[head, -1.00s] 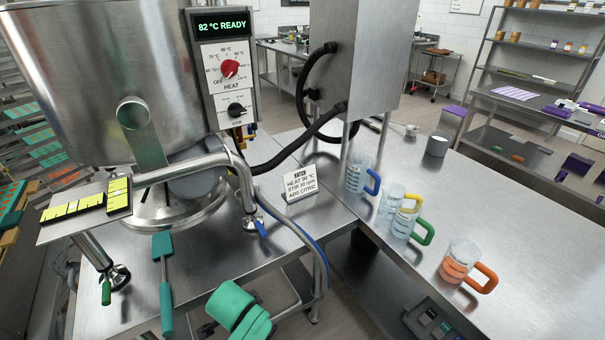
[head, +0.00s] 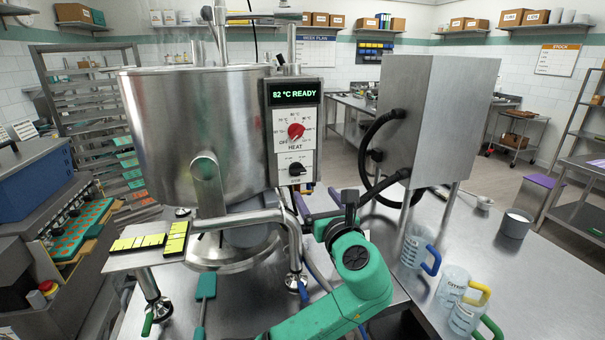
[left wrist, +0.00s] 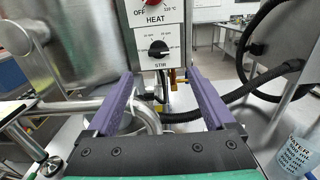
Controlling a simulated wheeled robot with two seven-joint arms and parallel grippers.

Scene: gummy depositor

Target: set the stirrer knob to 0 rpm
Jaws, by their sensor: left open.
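The black stirrer knob (head: 297,168) is on the white STIR panel below the red heat knob (head: 295,131). In the left wrist view the stirrer knob (left wrist: 158,48) shows ahead, above and between the fingertips. Its exact setting is too small to read. My left gripper (head: 316,195) has purple fingers, spread apart and empty. It is in front of and a little below the panel, apart from the knob; it also shows in the left wrist view (left wrist: 160,76). My right gripper is not in view.
The display (head: 294,93) reads 82 °C READY. A steel kettle (head: 170,120) stands left of the panel, with an outlet pipe below. Black hoses run right to a steel cabinet (head: 430,120). Measuring jugs (head: 415,245) with coloured handles stand on the right table.

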